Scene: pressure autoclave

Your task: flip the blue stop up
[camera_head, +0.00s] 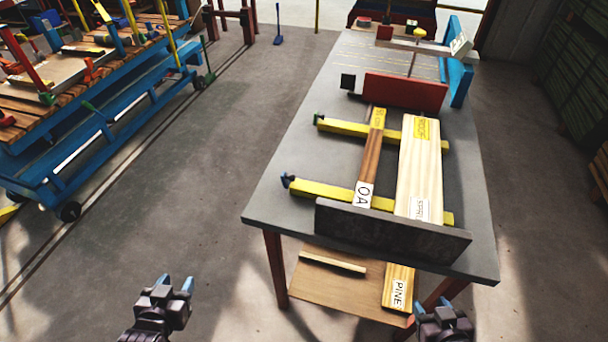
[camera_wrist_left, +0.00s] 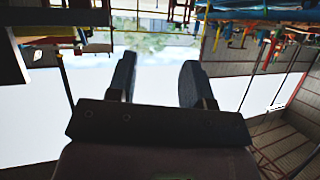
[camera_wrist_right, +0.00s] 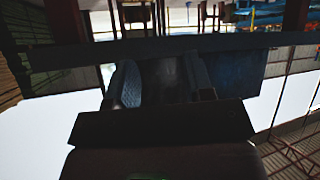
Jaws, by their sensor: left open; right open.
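A small blue stop (camera_head: 286,181) sits at the left end of the nearer yellow bar (camera_head: 325,193) on the grey table. It is too small to tell its tilt surely.
A dark upright plate (camera_head: 390,234) stands along the near edge of the grey table (camera_head: 275,205). Labelled boards (camera_head: 420,165) lie across the yellow bars, and a red block (camera_head: 405,92) stands behind. A shelf (camera_head: 340,288) is below. A blue cart (camera_head: 100,130) stands left; floor between is clear.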

